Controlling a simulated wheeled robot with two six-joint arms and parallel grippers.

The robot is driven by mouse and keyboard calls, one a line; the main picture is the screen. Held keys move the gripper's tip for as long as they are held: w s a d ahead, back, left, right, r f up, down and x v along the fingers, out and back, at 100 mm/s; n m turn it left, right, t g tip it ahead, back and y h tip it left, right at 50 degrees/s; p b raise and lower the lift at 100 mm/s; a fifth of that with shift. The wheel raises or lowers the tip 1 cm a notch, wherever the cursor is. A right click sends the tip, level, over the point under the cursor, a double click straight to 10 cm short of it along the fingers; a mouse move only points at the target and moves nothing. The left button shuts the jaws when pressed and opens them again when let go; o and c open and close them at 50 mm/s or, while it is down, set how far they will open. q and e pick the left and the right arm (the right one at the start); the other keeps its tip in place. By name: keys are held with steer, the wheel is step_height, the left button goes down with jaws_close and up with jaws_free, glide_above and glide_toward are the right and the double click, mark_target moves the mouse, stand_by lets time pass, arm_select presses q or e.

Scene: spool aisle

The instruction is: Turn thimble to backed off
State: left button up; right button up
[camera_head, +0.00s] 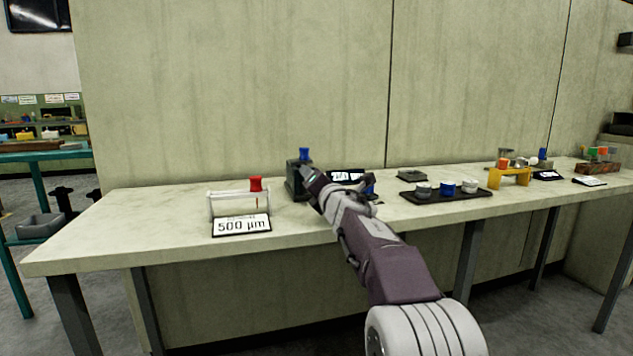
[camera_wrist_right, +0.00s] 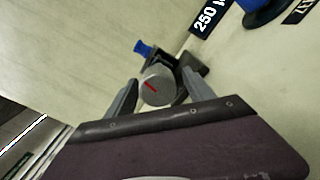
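The thimble (camera_wrist_right: 158,87) is a grey round drum with a red line on its end face, in the right wrist view. It sits on a dark instrument body (camera_wrist_right: 190,84) with a blue knob (camera_wrist_right: 143,48). The dark body also shows in the head view (camera_head: 292,184), with its blue knob (camera_head: 304,154) on top. My right gripper (camera_wrist_right: 158,80) has its fingers apart, one on each side of the thimble; a gap seems to show beside it, and contact is not clear. In the head view my right arm hides the thimble. My left gripper is not in view.
A white stand (camera_head: 212,205) with a red knob (camera_head: 255,184) is left of the instrument, behind a "500 µm" card (camera_head: 241,225). A "250" card (camera_wrist_right: 208,18) lies close by. A dark tray (camera_head: 478,195) with cups and a yellow stand (camera_head: 495,178) are to the right.

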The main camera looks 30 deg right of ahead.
steer(key=shift+r, duration=0.1)
steer(key=v, duration=0.8)
steer(key=shift+s, duration=0.35)
steer(key=shift+s+a, duration=0.15)
steer(key=shift+s, duration=0.05)
